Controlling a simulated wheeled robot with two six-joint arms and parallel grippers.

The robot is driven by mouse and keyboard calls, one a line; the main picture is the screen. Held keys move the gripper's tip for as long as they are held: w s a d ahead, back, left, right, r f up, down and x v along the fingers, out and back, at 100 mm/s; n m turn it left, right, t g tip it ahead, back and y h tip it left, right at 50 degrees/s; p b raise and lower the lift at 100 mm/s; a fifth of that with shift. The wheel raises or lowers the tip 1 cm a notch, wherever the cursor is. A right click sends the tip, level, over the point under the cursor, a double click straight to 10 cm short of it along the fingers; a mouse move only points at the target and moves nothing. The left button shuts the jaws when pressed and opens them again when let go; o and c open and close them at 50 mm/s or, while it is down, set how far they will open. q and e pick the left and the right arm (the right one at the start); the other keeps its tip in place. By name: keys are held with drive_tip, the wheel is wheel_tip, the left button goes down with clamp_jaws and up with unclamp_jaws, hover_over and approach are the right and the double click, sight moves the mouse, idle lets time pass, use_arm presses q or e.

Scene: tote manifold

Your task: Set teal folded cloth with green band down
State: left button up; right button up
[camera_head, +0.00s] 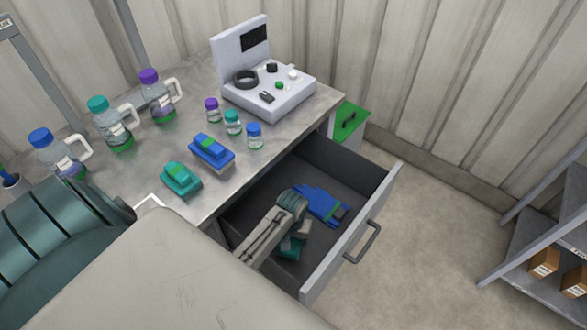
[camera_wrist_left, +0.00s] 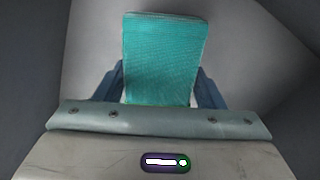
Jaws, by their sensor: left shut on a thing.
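The teal folded cloth (camera_wrist_left: 165,55) fills the space between the fingers of my left gripper (camera_wrist_left: 158,88) in the left wrist view. No green band shows on the part I see. In the head view my left gripper (camera_head: 297,228) is down inside the open drawer (camera_head: 347,232), shut on the teal cloth (camera_head: 290,248), which is mostly hidden by the gripper. I cannot tell whether the cloth touches the drawer floor. A blue folded cloth (camera_head: 318,202) with a green band lies in the drawer beside my gripper. My right gripper is not in view.
The bench top (camera_head: 265,178) above holds a teal item (camera_head: 180,180), a blue item (camera_head: 211,153), small vials, several bottles and a white device (camera_head: 268,92). A green-topped bin (camera_head: 348,119) stands behind the drawer. A shelf with boxes (camera_head: 543,263) is at right.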

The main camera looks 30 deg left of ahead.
sight(293, 246)
use_arm(q)
wheel_tip(293, 246, down, 3)
drive_tip(key=shift+r, duration=0.1)
wheel_tip(293, 246, down, 2)
drive_tip(key=shift+f, duration=0.65)
drive_tip(key=o, duration=1)
drive_tip(key=shift+c, duration=0.2)
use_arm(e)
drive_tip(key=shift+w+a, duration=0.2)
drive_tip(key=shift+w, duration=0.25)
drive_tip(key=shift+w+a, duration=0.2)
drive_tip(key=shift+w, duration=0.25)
